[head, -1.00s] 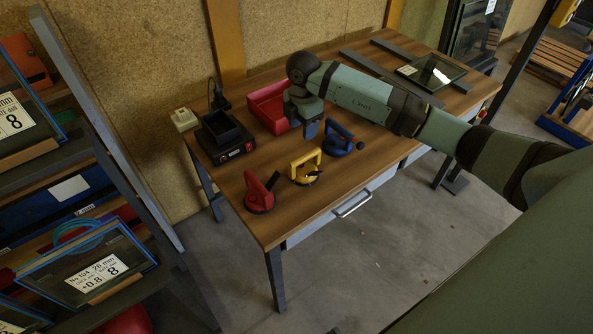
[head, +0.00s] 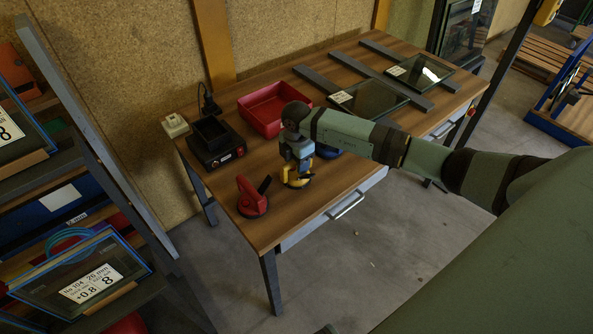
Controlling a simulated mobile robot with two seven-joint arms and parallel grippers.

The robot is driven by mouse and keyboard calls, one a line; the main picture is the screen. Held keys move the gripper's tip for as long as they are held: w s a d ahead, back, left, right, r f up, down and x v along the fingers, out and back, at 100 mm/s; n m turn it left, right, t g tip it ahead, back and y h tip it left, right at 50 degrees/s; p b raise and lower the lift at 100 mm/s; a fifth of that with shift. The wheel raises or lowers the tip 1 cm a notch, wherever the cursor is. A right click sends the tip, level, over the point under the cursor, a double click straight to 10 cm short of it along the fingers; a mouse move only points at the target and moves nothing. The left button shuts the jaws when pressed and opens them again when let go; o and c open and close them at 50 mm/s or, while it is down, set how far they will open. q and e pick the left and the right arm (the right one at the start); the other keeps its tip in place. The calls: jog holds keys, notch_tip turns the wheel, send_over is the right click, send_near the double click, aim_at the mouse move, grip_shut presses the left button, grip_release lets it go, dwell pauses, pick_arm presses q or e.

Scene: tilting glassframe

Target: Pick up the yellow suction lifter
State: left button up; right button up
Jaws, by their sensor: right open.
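The yellow suction lifter (head: 297,181) stands on the wooden table (head: 316,203) near its front edge, mostly covered by my right gripper. My right gripper (head: 296,169) points down right at the lifter's yellow handle and is open; whether its fingers straddle the handle cannot be made out. A red suction lifter (head: 252,199) stands to the left. A blue suction lifter (head: 327,152) is mostly hidden behind my right arm. My left gripper is not in view.
A black device with a red display (head: 219,150) and a red bin (head: 262,112) stand at the back left. Glass panes (head: 368,99) lie on dark bars at the right. A rack with framed glass (head: 82,272) stands left of the table.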

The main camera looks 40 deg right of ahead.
grip_shut()
jog(key=shift+r, duration=0.1)
